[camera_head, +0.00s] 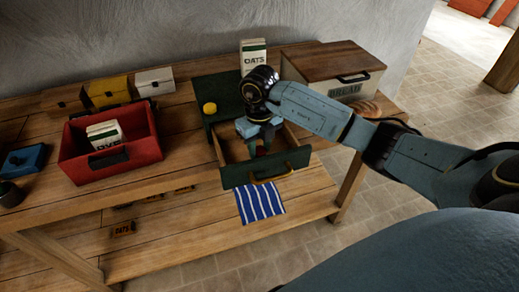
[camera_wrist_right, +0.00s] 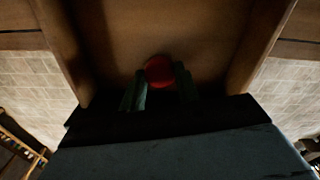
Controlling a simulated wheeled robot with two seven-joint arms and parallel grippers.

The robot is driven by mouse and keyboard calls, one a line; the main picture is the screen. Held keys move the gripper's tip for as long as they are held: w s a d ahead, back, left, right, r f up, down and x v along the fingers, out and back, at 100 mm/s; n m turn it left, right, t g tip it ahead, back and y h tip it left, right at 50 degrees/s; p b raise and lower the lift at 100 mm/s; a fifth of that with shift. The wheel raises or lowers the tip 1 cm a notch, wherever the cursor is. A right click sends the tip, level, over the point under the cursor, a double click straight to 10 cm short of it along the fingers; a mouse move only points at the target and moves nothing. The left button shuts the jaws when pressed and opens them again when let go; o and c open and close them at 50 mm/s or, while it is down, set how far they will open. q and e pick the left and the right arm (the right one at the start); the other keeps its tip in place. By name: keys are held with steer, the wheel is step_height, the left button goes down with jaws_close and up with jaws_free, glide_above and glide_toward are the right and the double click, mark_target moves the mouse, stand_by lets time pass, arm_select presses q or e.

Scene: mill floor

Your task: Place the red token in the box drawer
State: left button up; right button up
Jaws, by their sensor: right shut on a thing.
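The box drawer (camera_head: 270,167) is dark green with a brass handle and is pulled out from the green box (camera_head: 222,92). My right gripper (camera_head: 261,146) is over the open drawer, pointing down into it. In the right wrist view the red token (camera_wrist_right: 159,71) sits between the fingertips of my right gripper (camera_wrist_right: 160,88), which is shut on it. The drawer's wooden floor (camera_wrist_right: 170,25) and side walls lie around it. I cannot tell whether the token touches the floor. My left gripper is not in view.
A bread bin (camera_head: 333,72) stands to the right. A red crate (camera_head: 108,147) with a RYE packet is on the left. A striped cloth (camera_head: 260,201) lies below the drawer.

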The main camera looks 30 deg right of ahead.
mark_target(259, 150)
steer(key=shift+f, duration=0.7)
steer(key=shift+f, duration=0.1)
steer(key=o, duration=1)
step_height(259, 150, up, 12)
steer(key=shift+p, duration=0.3)
